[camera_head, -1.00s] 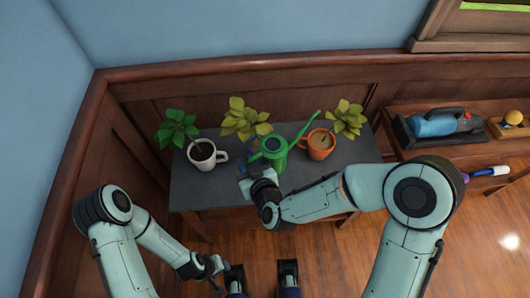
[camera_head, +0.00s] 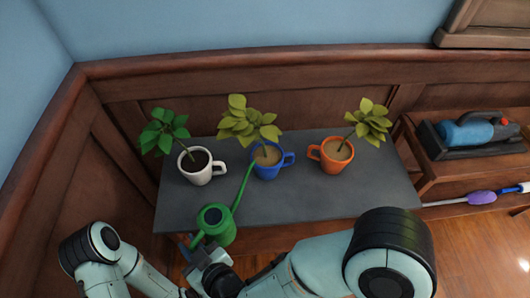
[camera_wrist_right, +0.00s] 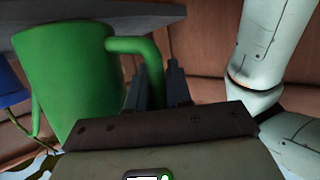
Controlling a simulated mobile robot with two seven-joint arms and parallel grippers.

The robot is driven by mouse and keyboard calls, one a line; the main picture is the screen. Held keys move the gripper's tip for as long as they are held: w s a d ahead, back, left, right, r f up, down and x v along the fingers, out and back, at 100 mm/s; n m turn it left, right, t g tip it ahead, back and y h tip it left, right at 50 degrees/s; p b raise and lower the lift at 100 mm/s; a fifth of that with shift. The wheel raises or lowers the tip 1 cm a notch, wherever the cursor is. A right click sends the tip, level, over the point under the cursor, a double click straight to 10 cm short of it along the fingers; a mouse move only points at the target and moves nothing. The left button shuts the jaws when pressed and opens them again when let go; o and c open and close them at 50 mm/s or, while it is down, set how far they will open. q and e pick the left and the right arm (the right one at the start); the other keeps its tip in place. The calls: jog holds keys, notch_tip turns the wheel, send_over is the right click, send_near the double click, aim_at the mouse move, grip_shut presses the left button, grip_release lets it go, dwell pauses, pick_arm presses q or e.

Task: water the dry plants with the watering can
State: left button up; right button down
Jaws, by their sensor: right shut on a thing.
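My right gripper (camera_head: 203,250) is shut on the handle of the green watering can (camera_head: 216,224), at the front edge of the table. The can also fills the left of the right wrist view (camera_wrist_right: 65,85), its handle between the fingers (camera_wrist_right: 160,88). Its spout points up toward the blue mug (camera_head: 268,170), which holds a yellow-green plant (camera_head: 242,122) in pale brown soil. The orange mug (camera_head: 328,157) holds another yellowish plant (camera_head: 370,122) in pale soil. The white mug (camera_head: 197,175) holds a deep-green plant (camera_head: 163,130) in dark soil. My left gripper is out of view.
The mugs stand on a dark grey tabletop (camera_head: 300,200) against wood panelling. Its front right is clear. At right, a low wooden shelf holds a blue device in a black tray (camera_head: 468,135) and a purple-headed brush (camera_head: 482,198).

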aim_at(196, 242)
jog(key=shift+r, duration=0.1)
jog(key=shift+w+d+r+m+g+p, duration=0.15)
jog(key=shift+r+m+p, duration=0.15)
jog(key=shift+r, duration=0.25)
jog(key=shift+w+d+r+m+g+p, duration=0.15)
jog(key=shift+r+p, duration=0.15)
jog(key=shift+r, duration=0.3)
jog(key=shift+w+d+r+m+g+p, duration=0.15)
jog(key=shift+r+m+p, duration=0.15)
jog(key=shift+r, duration=0.25)
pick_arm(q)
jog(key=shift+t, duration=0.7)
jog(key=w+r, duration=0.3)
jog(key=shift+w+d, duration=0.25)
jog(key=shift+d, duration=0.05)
pick_arm(e)
jog(key=shift+w+r, duration=0.1)
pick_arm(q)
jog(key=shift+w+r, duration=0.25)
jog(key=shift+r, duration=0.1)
pick_arm(e)
jog(key=shift+w+d+r+m+y, duration=0.2)
jog(key=shift+w+r+m+y, duration=0.1)
jog(key=shift+r, duration=0.2)
